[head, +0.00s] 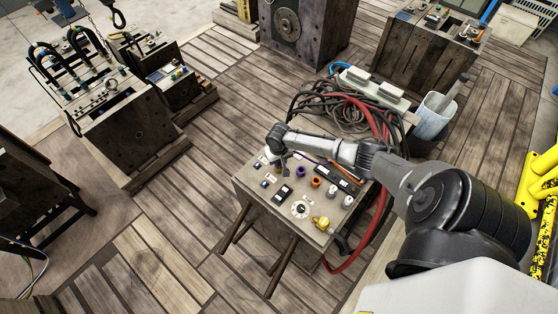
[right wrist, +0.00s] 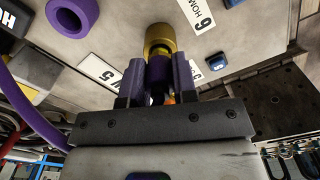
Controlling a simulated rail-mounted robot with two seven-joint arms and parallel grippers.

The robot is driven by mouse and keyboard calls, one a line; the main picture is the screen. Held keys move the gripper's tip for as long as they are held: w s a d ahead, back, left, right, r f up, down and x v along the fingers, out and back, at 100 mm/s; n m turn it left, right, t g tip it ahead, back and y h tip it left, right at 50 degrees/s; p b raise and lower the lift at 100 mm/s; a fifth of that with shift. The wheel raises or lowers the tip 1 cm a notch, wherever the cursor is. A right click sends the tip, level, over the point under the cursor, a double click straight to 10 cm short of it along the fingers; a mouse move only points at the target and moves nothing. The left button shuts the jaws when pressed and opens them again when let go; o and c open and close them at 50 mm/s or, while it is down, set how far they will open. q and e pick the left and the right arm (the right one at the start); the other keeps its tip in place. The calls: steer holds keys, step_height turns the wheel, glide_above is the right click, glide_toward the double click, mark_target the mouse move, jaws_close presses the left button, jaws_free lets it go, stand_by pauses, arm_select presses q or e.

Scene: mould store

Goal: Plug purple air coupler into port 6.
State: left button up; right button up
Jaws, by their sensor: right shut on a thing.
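My right gripper (right wrist: 156,82) is shut on the purple air coupler (right wrist: 158,68), which stands between its two fingers. A round brass-coloured part (right wrist: 159,38) lies straight ahead of the coupler; I cannot tell whether it belongs to the coupler or the port, or whether they are joined. In the head view my right gripper (head: 276,156) is over the far left corner of the panel (head: 262,208). My left gripper is out of view.
A purple ring (right wrist: 72,14) and a purple hose (right wrist: 30,105) are at the left of the wrist view. In the head view, a purple fitting (head: 300,172), an orange fitting (head: 316,182) and a brass fitting (head: 320,222) stand on the panel. Coiled hoses (head: 330,107) lie behind.

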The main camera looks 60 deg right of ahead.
stand_by(0.3)
steer(key=shift+f, duration=0.4)
stand_by(0.3)
jaws_close()
steer(key=o, duration=1.4)
jaws_free()
steer(key=shift+r, duration=0.1)
steer(key=shift+r+p, duration=0.3)
step_height(320, 180, up, 4)
steer(key=p, duration=0.5)
steer(key=shift+r, duration=0.15)
steer(key=shift+r+p, duration=1.25)
steer(key=shift+p, duration=0.25)
